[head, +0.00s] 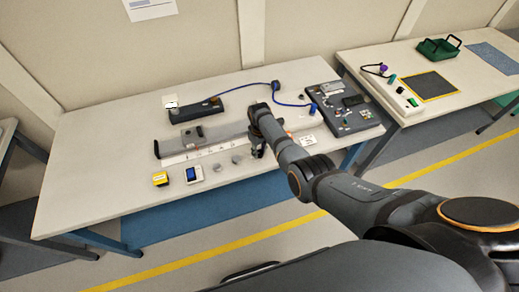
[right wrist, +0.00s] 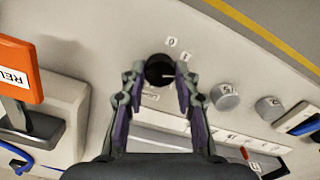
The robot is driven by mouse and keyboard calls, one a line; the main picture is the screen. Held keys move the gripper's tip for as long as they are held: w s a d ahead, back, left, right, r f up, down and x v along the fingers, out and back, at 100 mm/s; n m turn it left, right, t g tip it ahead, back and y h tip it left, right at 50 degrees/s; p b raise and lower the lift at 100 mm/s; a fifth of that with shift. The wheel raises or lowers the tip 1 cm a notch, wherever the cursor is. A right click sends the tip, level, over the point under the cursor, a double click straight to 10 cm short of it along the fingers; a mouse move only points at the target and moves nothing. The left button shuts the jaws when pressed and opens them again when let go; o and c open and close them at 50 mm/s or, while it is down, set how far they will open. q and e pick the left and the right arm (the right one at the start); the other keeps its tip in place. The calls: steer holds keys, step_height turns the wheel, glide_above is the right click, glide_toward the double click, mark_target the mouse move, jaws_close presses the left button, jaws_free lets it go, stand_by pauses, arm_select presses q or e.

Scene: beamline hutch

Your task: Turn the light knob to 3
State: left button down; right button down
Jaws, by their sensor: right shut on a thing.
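The black round knob (right wrist: 155,71) shows in the right wrist view, set in a pale surface with a printed 0 and 1 beside it. A thin light mark on the knob points toward the right of that view; which number it meets is not clear. My right gripper (right wrist: 159,75) is shut on the knob, one finger on each side. In the head view my right gripper (head: 257,149) is at the right end of the grey rail, and it hides the knob there. My left gripper is not in view.
Two grey cylinders (right wrist: 226,97) marked 5 and 2 stand near the knob. An orange-red lettered part (right wrist: 18,69) stands left of it.

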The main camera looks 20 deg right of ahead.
mark_target(259, 152)
steer(key=m, duration=0.6)
steer(key=shift+p, duration=0.35)
steer(key=m, duration=0.7)
stand_by(0.4)
steer(key=c, duration=1)
jaws_free()
step_height(259, 152, up, 12)
steer(key=shift+r, duration=0.1)
